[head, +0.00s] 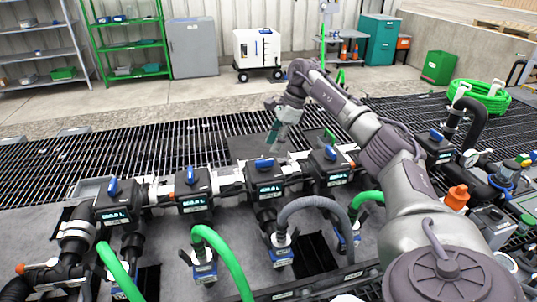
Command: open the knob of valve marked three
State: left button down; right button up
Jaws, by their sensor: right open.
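A row of black valve units with small displays and blue knobs runs across the manifold. From the left, the knobs are the first (112,187), the second (190,175), the third (264,163) and the fourth (330,152). The numbers marking the valves are too small to read, so I cannot confirm which is three. My right gripper (275,138) is open and empty, pointing down above the third knob, apparently apart from it. My left gripper is not in view.
Green hoses (222,255) and a grey hose (318,203) arch in front of the valves. Black grating (130,145) lies behind the manifold. Shelves, a grey cabinet (193,47) and a white cart (257,50) stand farther back.

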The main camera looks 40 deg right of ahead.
jog(key=v, duration=0.6)
jog(key=shift+f, duration=0.1)
dwell(0.4)
